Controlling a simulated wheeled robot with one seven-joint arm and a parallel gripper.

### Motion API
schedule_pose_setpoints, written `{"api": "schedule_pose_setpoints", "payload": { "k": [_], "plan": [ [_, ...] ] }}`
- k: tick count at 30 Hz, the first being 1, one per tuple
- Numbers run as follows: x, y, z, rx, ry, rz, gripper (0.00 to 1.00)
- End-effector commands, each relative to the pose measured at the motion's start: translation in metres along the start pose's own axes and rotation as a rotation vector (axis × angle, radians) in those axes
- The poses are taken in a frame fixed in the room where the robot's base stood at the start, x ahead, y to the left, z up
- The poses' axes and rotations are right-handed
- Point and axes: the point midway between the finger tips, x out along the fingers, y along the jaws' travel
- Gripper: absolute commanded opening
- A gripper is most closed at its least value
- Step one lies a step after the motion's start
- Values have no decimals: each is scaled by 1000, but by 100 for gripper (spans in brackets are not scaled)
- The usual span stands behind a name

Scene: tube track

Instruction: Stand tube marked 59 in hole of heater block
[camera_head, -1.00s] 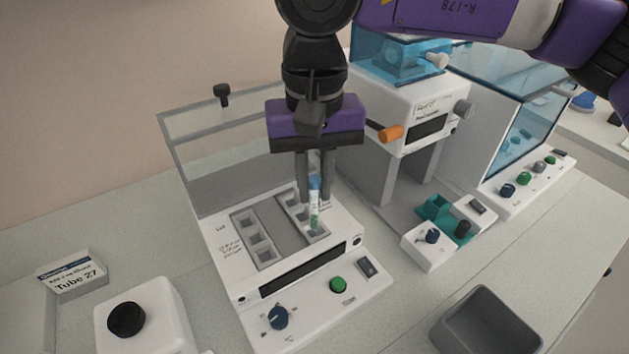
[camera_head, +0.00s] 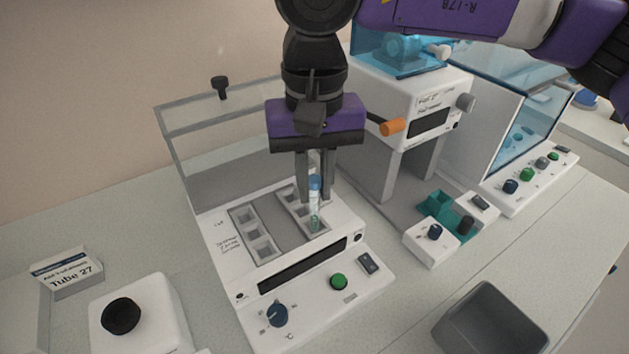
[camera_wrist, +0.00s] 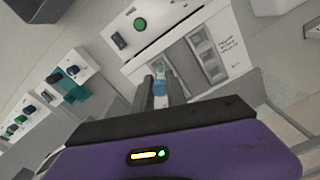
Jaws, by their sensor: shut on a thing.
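My gripper (camera_head: 315,190) points down over the heater block and is shut on a tube (camera_head: 314,208). The tube is slim and clear with a blue cap and teal-green contents. It hangs roughly upright at the right column of holes. I cannot tell whether its tip is inside a hole. Its marking is too small to read. The heater block (camera_head: 272,222) is a grey insert with two columns of square holes in a white machine. The wrist view shows the blue cap (camera_wrist: 160,88) between the fingers and the block (camera_wrist: 188,68) beyond.
The machine's clear lid (camera_head: 215,120) stands open behind the block. A white device with an orange handle (camera_head: 392,127) stands to the right. A "Tube 27" sign (camera_head: 72,280) and a black-knobbed box (camera_head: 140,318) are left. A grey bin (camera_head: 488,325) is front right.

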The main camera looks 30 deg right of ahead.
Motion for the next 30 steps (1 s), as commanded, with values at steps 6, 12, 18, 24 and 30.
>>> {"api": "schedule_pose_setpoints", "payload": {
  "k": [6,12,18,24,30],
  "plan": [
    [7,0,0,0,0,0,0],
    [12,0,0,0,0,0,0],
    [12,0,0,0,0,0,0],
    [12,0,0,0,0,0,33],
    [12,0,0,0,0,0,43]
  ]
}}
